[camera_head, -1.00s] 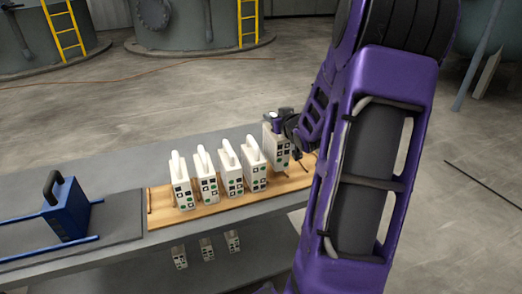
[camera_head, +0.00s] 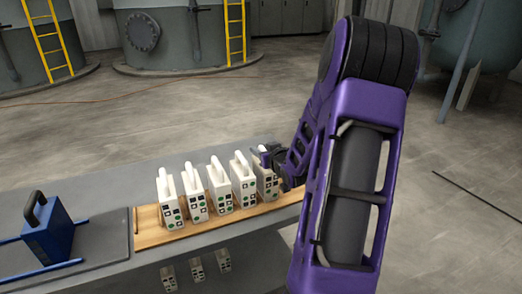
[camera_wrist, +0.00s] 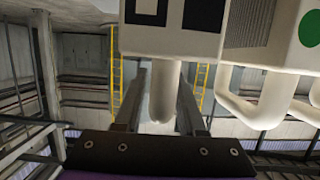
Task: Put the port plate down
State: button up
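The port plate (camera_head: 266,182) is a white block with dark and green squares on its face and a handle on top. It is at the right end of a row of like plates, level with them on or just above the wooden board (camera_head: 240,216). My gripper (camera_head: 273,153) is at its handle. The fingertips and the plate's base contact are hidden.
Several white plates (camera_head: 221,190) stand close on the left. Further left is a blue block with a black handle (camera_head: 46,230) on blue rails. The grey bench (camera_head: 110,195) has bare room behind the board. Lower plates (camera_head: 196,268) show below. Tanks with yellow ladders (camera_head: 45,40) stand behind.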

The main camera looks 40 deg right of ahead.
jog(key=shift+o, duration=0.6)
jog(key=shift+r, duration=0.25)
jog(key=p+v, duration=0.1)
jog(key=v, duration=1.1)
jog(key=shift+p, duration=0.3)
jog(key=shift+f, duration=0.1)
